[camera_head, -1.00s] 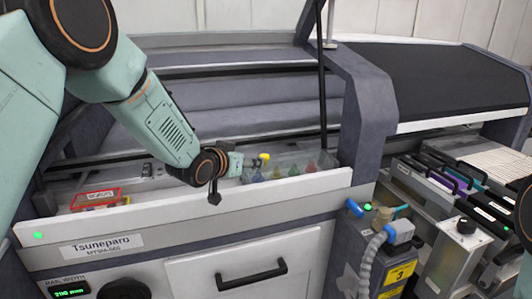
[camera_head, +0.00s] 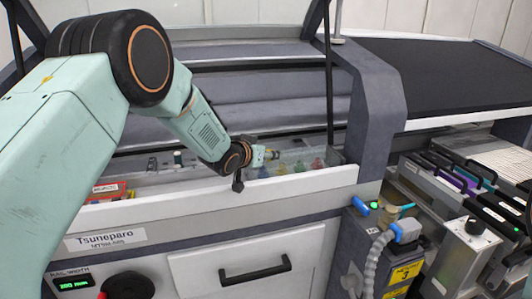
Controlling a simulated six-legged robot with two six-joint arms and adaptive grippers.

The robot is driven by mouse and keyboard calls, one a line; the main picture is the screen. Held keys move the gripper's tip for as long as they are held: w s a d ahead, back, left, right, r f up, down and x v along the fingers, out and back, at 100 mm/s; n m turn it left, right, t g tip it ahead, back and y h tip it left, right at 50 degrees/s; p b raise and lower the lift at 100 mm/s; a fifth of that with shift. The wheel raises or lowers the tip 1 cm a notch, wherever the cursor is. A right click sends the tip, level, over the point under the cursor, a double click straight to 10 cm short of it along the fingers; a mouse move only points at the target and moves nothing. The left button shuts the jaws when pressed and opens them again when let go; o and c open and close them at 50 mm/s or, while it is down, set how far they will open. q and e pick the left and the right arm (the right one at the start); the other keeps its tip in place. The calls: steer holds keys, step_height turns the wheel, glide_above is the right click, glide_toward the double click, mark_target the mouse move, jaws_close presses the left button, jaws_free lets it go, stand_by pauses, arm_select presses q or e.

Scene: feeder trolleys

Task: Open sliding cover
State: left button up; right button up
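My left arm reaches in from the left over the machine's white front ledge (camera_head: 215,195). Its wrist is above the ledge. My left gripper (camera_head: 259,155) points right, at the left end of a clear box (camera_head: 334,157) holding small coloured bottles. It is small and partly hidden by the wrist, so its fingers cannot be made out. A yellow piece (camera_head: 272,154) shows right at its tip; I cannot tell if they touch. No part is clearly identifiable as the sliding cover. My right gripper is not in view.
A dark strut (camera_head: 329,90) rises behind the box. A grey pillar (camera_head: 375,110) stands to the right, with feeders (camera_head: 455,178) beyond it. A red tray (camera_head: 108,190) lies at the left behind the ledge. A drawer handle (camera_head: 255,269) is below.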

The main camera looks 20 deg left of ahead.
arm_select(q)
steer(key=shift+w+d+f, duration=0.2)
steer(key=shift+w+f, duration=0.05)
steer(key=shift+w, duration=0.15)
steer(key=shift+c, duration=0.3)
steer(key=shift+s+a+r, duration=0.15)
steer(key=shift+s+r, duration=0.05)
steer(key=shift+s, duration=0.05)
steer(key=c, duration=0.5)
jaws_close()
